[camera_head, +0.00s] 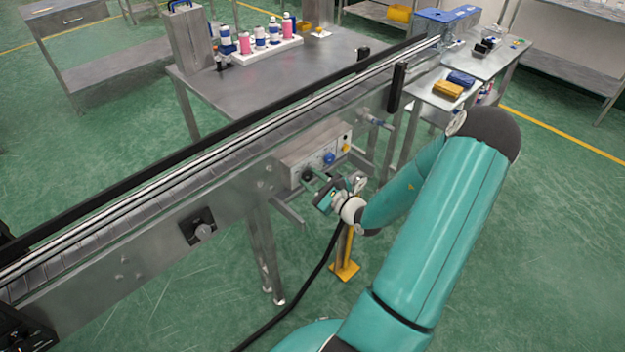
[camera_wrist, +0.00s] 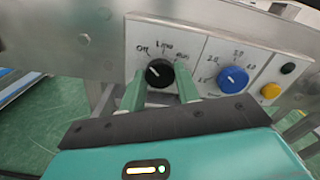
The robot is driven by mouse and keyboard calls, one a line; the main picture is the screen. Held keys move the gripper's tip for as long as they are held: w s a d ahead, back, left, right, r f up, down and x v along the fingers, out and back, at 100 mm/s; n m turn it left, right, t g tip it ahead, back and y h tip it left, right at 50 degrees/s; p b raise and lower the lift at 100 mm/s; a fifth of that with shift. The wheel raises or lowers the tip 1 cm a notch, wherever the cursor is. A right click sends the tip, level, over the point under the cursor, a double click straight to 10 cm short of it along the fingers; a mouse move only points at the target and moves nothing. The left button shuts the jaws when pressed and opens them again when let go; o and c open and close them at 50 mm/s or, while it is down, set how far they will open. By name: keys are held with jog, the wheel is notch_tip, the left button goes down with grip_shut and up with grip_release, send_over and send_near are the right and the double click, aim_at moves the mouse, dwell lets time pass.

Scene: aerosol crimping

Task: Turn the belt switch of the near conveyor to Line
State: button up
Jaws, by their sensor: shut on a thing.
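The belt switch is a black knob (camera_wrist: 159,71) on the left of a pale panel on the near conveyor's side. Handwritten labels arc above it: one at upper left that looks like "Off", "Line" at the top, and a blurred one at upper right. The knob's white mark seems to point to the upper left, towards the left label. My gripper (camera_wrist: 160,88) has its green fingers on both sides of the knob, shut on it. In the head view my gripper (camera_head: 321,187) is at the lower front of the control box (camera_head: 318,152).
A blue dial (camera_wrist: 233,79) with numbers sits right of the knob, with a yellow button (camera_wrist: 270,91) and a dark button (camera_wrist: 288,68) beyond. The near conveyor (camera_head: 150,240) runs diagonally behind my gripper. A yellow-footed post (camera_head: 344,270) stands below my wrist.

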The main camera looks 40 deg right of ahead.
jog(key=shift+m, duration=0.3)
jog(key=m, duration=0.9)
dwell(0.5)
jog(key=o, duration=1)
